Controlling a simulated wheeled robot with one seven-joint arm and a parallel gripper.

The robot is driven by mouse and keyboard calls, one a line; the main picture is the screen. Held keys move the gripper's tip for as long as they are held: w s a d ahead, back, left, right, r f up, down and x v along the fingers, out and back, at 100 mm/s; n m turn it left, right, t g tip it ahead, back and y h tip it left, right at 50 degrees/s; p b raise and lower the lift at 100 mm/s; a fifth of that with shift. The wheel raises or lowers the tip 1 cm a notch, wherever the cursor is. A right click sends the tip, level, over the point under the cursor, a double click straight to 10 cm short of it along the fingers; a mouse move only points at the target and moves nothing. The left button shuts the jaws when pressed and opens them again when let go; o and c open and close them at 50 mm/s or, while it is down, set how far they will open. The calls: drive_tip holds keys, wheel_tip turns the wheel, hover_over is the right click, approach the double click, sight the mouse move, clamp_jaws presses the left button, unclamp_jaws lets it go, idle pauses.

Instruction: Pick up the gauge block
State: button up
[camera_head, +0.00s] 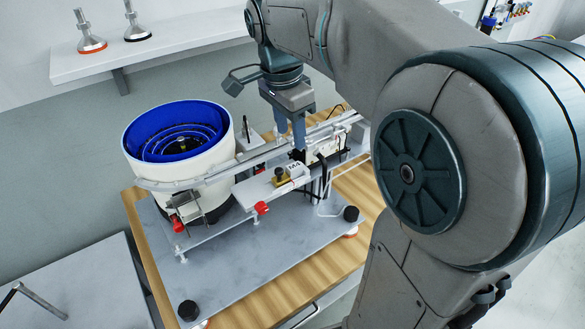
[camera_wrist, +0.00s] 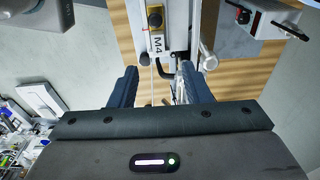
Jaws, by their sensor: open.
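A small pale block marked M4 (camera_head: 294,170) sits on the feeder's white rail plate, beside a brass piece with a dark knob (camera_head: 279,177). In the wrist view the M4 label (camera_wrist: 156,43) and the brass piece (camera_wrist: 155,17) lie in line at the top. I cannot tell for certain which part is the gauge block. My gripper (camera_head: 292,138) points down above the rail, close behind the M4 label. In the wrist view my gripper (camera_wrist: 159,72) is open, with its two dark fingers apart and no block held between them. The rail's end and a thin rod show between the fingers.
A white bowl feeder (camera_head: 180,165) with a blue inside stands left of the rail on a grey base plate (camera_head: 240,275). The wooden bench (camera_head: 145,235) lies under it. A red knob (camera_head: 262,208) and black mechanism parts crowd the rail. A shelf (camera_head: 180,45) runs behind.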

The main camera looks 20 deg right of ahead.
sight(294, 166)
drive_tip(key=f, duration=0.8)
drive_tip(key=shift+d+f, duration=0.4)
clamp_jaws()
